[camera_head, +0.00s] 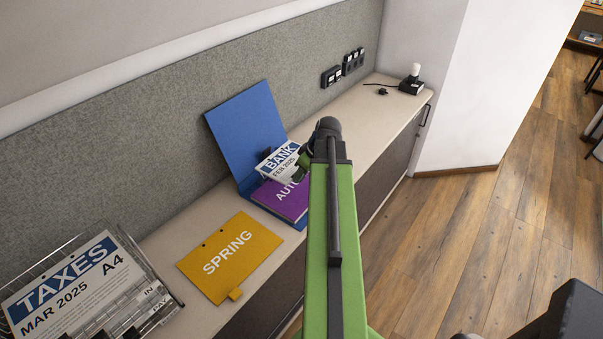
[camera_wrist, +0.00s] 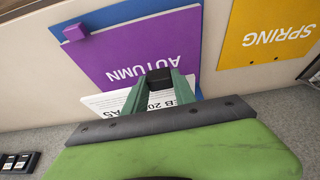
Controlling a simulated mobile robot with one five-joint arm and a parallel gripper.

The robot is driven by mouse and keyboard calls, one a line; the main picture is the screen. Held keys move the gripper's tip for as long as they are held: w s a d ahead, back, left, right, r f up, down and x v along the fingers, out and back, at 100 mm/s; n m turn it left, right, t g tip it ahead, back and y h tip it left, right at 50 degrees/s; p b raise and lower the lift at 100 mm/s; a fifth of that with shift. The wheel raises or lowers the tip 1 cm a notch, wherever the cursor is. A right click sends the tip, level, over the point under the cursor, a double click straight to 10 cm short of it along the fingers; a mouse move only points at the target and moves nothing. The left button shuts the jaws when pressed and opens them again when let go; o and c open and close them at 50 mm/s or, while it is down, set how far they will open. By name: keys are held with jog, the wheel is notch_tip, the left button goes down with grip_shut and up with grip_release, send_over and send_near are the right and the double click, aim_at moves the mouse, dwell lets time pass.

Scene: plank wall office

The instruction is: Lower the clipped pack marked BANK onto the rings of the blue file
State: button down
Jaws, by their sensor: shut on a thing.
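The white pack marked BANK (camera_head: 279,160), with a blue title band, is held by my gripper (camera_head: 302,165) above the blue file. The pack (camera_wrist: 112,102) also shows in the wrist view, partly behind the fingers. My gripper (camera_wrist: 160,88) is shut on it, with a dark piece, perhaps its clip, between the fingertips. The blue file (camera_head: 245,125) stands open, its cover leaning up against the grey panel. A purple AUTUMN divider (camera_head: 283,203) lies in it, and this divider (camera_wrist: 120,55) fills much of the wrist view. The rings are hidden; I cannot tell whether the pack touches them.
A yellow SPRING divider (camera_head: 228,255) lies on the counter (camera_head: 200,212) beside the file. A wire tray (camera_head: 150,290) with a TAXES sheet (camera_head: 70,285) stands at the left. Wall sockets (camera_head: 343,68) and a small lamp (camera_head: 413,78) are farther back.

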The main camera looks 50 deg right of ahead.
dwell(0.3)
jog(key=shift+s+f, duration=0.1)
jog(key=shift+f, duration=0.05)
jog(key=b, duration=0.6)
send_over(299, 198)
jog(key=s, duration=0.1)
jog(key=f, duration=0.5)
jog(key=shift+s+d+f, duration=0.1)
jog(key=shift+s+f, duration=0.1)
jog(key=shift+f, duration=0.1)
jog(key=shift+f+b, duration=2.1)
jog(key=shift+f, duration=0.05)
jog(key=c, duration=0.9)
grip_release()
jog(key=shift+c, duration=0.2)
jog(key=shift+r, duration=0.1)
jog(key=a+p+v, duration=0.1)
jog(key=p+v, duration=1.5)
jog(key=v, duration=0.1)
jog(key=shift+d+r, duration=0.2)
jog(key=shift+d, duration=0.3)
